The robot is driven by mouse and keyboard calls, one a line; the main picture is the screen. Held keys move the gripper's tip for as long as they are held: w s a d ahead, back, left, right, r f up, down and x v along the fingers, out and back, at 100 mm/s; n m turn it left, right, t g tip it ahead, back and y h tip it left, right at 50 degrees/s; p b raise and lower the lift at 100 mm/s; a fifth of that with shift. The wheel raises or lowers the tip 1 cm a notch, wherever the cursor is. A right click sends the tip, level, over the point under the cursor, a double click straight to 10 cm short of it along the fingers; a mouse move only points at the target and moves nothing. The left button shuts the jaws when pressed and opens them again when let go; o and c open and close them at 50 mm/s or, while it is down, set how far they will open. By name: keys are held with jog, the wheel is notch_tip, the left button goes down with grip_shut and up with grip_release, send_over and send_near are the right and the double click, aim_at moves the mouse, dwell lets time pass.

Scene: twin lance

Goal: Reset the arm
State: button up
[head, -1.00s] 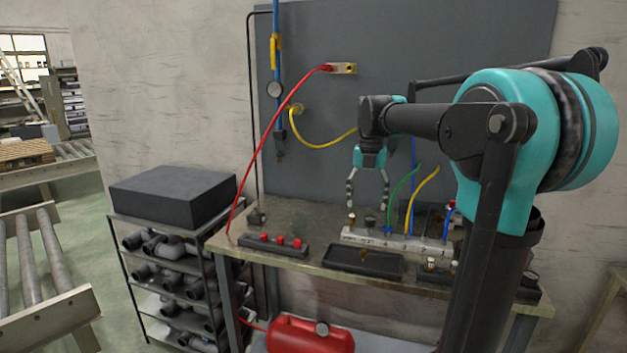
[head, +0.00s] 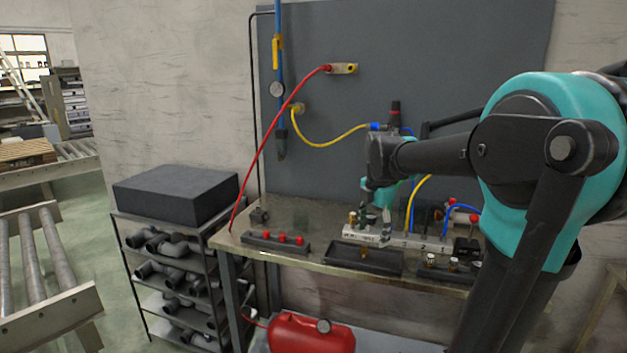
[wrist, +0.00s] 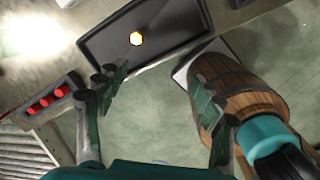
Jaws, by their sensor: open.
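My gripper (head: 375,212) hangs from my arm above the workbench (head: 315,212), over the white numbered block (head: 418,244) in the head view. I see it there partly edge-on. In the wrist view my gripper (wrist: 162,90) shows two fingers spread apart with nothing between them. The black tray (head: 345,262) lies at the bench's front edge.
A strip with red knobs (head: 275,242) sits left of the tray. A red hose (head: 264,150) and a yellow hose (head: 325,143) hang before the grey back panel (head: 460,60). A rack of pipe fittings (head: 170,272) stands left. A red tank (head: 300,334) is below the bench.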

jog(key=s+d+f+m+t, duration=0.2)
jog(key=s+f+m+t, duration=0.1)
jog(key=s+f+m, duration=1.4)
notch_tip(320, 180, down, 2)
jog(key=m, duration=0.7)
jog(key=shift+s+d, duration=0.35)
jog(key=shift+s, duration=0.05)
jog(key=shift+c, duration=0.5)
